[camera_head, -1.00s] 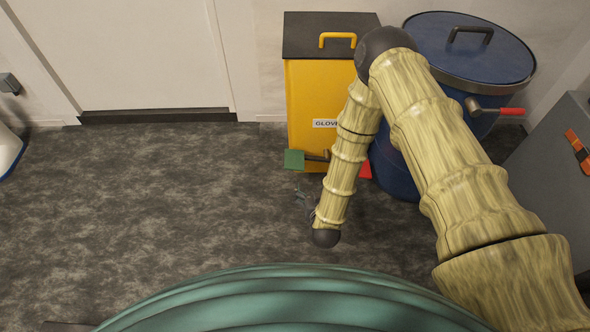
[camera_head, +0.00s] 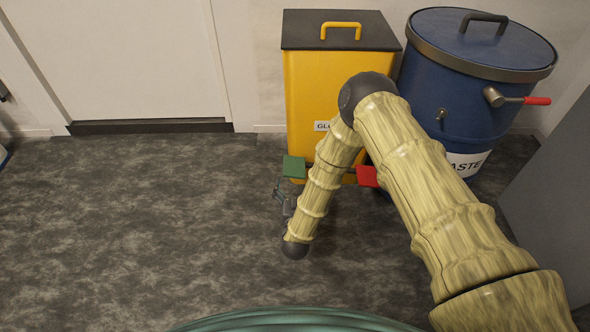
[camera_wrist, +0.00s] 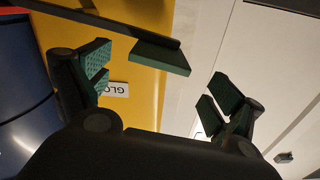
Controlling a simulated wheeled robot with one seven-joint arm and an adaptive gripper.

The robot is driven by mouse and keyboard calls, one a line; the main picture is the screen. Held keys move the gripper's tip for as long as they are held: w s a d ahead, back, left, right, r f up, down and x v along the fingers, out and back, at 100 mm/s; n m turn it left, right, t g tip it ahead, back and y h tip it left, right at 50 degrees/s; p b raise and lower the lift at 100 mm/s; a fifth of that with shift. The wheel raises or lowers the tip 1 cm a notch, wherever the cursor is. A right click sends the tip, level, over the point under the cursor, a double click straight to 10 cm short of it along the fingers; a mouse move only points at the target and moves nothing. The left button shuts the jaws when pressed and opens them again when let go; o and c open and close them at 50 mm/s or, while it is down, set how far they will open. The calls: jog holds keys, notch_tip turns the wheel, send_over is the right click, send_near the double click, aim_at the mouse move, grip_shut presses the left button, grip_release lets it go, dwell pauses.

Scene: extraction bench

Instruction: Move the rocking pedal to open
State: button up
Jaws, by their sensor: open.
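The rocking pedal is a dark bar low on the front of the yellow glove bin (camera_head: 304,95). It has a green plate (camera_head: 293,167) at its left end and a red plate (camera_head: 368,176) at its right. The green plate appears slightly higher in the picture than the red. My gripper (camera_head: 283,197) is just in front of and below the green plate, partly hidden by my arm. In the wrist view my gripper (camera_wrist: 158,86) is open and empty, its fingers spread apart. The green plate (camera_wrist: 160,56) shows beyond the gap between them, apparently untouched.
A blue waste drum (camera_head: 460,105) with a red-tipped lever (camera_head: 537,101) stands right of the bin. A grey cabinet (camera_head: 560,200) is at the far right. A pale door (camera_head: 110,60) is at the back left. The floor (camera_head: 130,220) on the left is clear.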

aim_at(294, 166)
jog(key=w+b, duration=0.3)
jog(key=w, duration=0.4)
jog(key=shift+w+f, duration=0.15)
jog(key=shift+w, duration=0.15)
jog(key=shift+w+b, duration=0.3)
jog(key=shift+w, duration=0.35)
